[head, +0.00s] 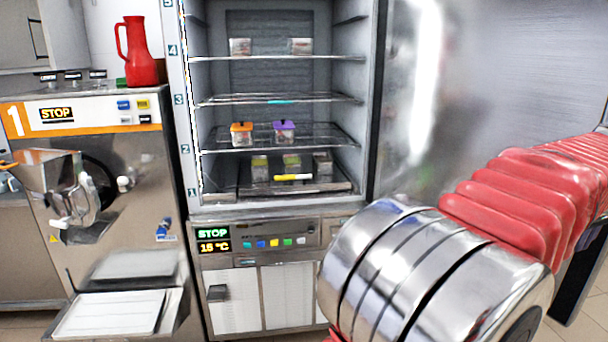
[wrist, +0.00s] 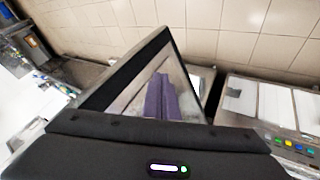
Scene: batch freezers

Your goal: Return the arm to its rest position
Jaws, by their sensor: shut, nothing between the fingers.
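My arm, with red ribbed sleeves and shiny metal rings, reaches across the right side of the head view. My gripper is out of sight there. In the wrist view my gripper (wrist: 162,100) shows as purple fingers close together, seen through a dark triangular frame. The fingers are shut with nothing between them. Tiled floor and part of a machine lie beyond them.
An open freezer cabinet (head: 277,57) holds several small tubs on wire shelves. Its door (head: 500,90) stands open on the right, behind my arm. A batch freezer (head: 100,200) with a red jug (head: 139,55) on top stands left.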

